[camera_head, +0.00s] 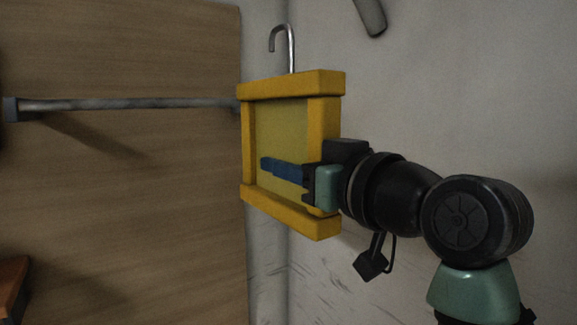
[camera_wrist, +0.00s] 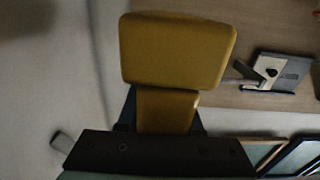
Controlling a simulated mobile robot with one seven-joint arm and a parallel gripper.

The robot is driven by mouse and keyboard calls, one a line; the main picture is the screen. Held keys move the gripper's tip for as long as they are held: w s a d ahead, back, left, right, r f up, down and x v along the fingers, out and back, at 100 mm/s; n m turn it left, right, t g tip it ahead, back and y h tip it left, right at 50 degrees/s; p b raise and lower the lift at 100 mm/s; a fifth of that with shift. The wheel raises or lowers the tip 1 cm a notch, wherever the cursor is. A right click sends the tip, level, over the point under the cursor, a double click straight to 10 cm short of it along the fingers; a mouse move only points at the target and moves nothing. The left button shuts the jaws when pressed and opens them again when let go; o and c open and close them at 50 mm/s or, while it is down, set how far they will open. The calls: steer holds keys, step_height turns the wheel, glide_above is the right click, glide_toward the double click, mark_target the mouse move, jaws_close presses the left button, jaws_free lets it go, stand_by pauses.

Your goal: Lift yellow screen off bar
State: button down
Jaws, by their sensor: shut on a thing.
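The yellow screen (camera_head: 325,130) is a square yellow frame with a duller yellow mesh and a metal hook (camera_head: 291,50) standing up from its top. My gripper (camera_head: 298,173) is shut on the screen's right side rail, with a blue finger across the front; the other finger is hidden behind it. In the wrist view the yellow frame (camera_wrist: 178,50) rises between the fingers (camera_wrist: 163,112). The metal bar (camera_head: 130,104) runs across at the left, its right end passing out of sight by the screen. The hook's bend is above the bar's level, with nothing seen inside it.
A wooden panel (camera_head: 120,200) stands behind the bar at left, beside a pale wall (camera_head: 400,80). An orange-brown box edge (camera_head: 13,280) shows at lower left. In the wrist view, a grey bracket (camera_wrist: 285,72) and dark framed panels (camera_wrist: 298,157) are at right.

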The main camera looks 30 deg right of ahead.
steer(key=s+d+b, duration=0.1)
steer(key=s, duration=1.1)
stand_by(1.0)
